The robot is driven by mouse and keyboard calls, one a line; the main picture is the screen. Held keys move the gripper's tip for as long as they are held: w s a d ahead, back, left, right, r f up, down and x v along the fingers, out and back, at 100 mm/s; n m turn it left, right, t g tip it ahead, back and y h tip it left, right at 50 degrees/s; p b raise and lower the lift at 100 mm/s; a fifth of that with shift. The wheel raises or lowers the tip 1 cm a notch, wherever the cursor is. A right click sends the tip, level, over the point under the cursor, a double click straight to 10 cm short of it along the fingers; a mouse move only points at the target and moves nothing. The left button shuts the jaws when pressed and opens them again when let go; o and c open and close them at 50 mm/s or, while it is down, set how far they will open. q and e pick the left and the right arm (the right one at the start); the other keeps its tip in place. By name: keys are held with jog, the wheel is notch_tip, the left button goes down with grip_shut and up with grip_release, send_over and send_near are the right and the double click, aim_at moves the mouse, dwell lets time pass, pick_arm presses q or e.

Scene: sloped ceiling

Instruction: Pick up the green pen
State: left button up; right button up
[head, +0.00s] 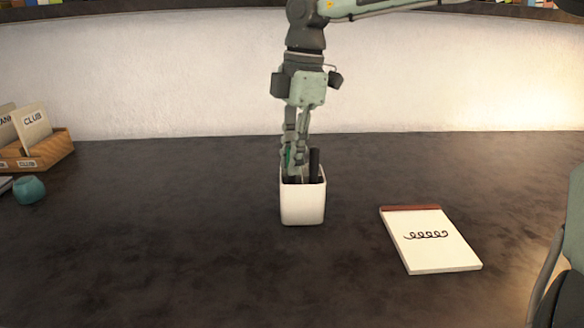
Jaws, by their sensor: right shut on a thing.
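A green pen (287,157) stands in a white pen cup (303,206) near the middle of the dark table. Only a small green part of it shows beside the fingers. My right gripper (294,170) points straight down into the cup's opening, with its fingers closed around the green pen. The fingertips are partly hidden by the cup's rim. A black pen (314,163) stands in the same cup, just right of the fingers. My left gripper is not in view.
A notepad (430,241) with a scribble lies to the right of the cup. A wooden card box (42,152) with "CLUB" cards and a small teal pot (29,190) are at the far left. The table between them is clear. A pale wall stands behind.

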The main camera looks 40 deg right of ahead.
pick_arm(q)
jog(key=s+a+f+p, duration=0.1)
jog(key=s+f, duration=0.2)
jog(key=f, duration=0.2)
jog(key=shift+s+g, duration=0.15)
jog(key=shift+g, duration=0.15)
pick_arm(e)
notch_tip(320, 180, up, 28)
pick_arm(q)
jog(key=shift+p, duration=0.3)
